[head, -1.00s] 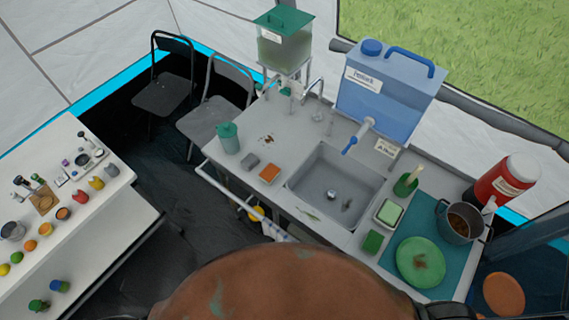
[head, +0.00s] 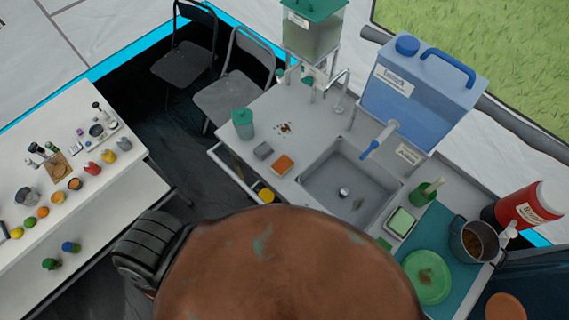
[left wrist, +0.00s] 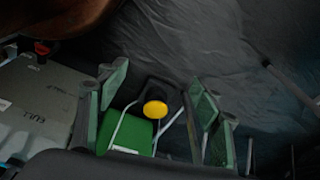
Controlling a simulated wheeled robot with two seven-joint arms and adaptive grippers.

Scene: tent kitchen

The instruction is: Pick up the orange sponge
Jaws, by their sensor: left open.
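The orange sponge (head: 283,165) lies flat on the grey sink counter (head: 310,120), left of the sink, in the head view. Beyond the fingers are the dark floor, a yellow round thing (left wrist: 155,109) and a green surface (left wrist: 131,134). The sponge does not show in that view. Neither gripper shows in the head view.
A teal cup (head: 243,124) stands left of the sponge. The sink basin (head: 345,188) lies to its right, with a tap (head: 338,88) behind. A blue water container (head: 420,95) stands at the back. A white table (head: 70,160) with several small items is at left.

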